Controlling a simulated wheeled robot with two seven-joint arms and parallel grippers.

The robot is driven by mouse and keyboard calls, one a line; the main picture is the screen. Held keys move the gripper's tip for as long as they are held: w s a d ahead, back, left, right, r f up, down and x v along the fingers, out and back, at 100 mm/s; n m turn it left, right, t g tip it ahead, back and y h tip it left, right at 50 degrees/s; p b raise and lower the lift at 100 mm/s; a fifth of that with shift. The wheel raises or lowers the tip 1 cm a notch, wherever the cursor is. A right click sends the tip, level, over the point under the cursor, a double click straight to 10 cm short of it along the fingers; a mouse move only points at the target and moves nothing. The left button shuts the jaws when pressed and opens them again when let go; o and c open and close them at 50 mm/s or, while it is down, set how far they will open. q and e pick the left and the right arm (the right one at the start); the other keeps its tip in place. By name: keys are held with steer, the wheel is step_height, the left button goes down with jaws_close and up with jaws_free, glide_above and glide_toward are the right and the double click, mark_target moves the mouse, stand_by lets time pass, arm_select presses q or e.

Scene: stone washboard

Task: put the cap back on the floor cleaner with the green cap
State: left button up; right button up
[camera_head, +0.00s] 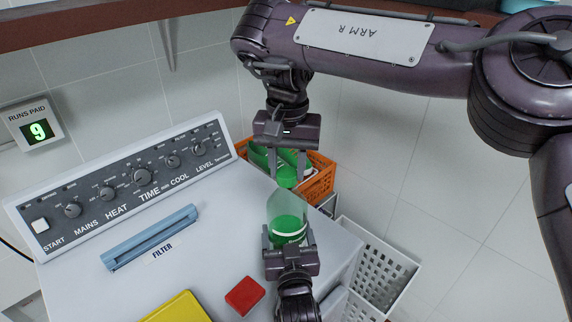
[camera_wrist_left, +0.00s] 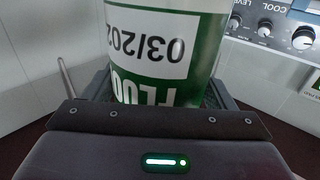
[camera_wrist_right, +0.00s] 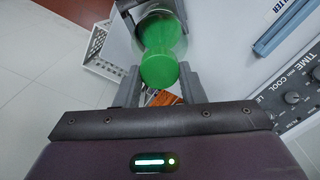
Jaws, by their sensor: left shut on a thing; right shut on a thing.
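My left gripper (camera_head: 290,240) is shut around the bottle. My right gripper (camera_head: 287,162) comes down from above, shut on the green cap (camera_head: 287,177). The cap also shows between the right fingers in the right wrist view (camera_wrist_right: 160,69), with the bottle behind it. The cap is over the bottle's top; I cannot tell whether they touch.
The white machine has a knob panel (camera_head: 125,185) and a blue filter handle (camera_head: 150,238). A red block (camera_head: 245,296) and a yellow item (camera_head: 180,309) lie on its top. An orange crate (camera_head: 322,180) with green items stands behind; a white basket (camera_head: 375,265) is at right.

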steer(key=m, duration=0.3)
steer(key=shift+m, duration=0.3)
steer(key=o, duration=1)
steer(key=shift+c, duration=0.2)
steer(key=shift+r, duration=0.1)
steer(key=shift+r, duration=2.2)
steer(key=shift+d, duration=0.1)
steer(key=shift+c, duration=0.4)
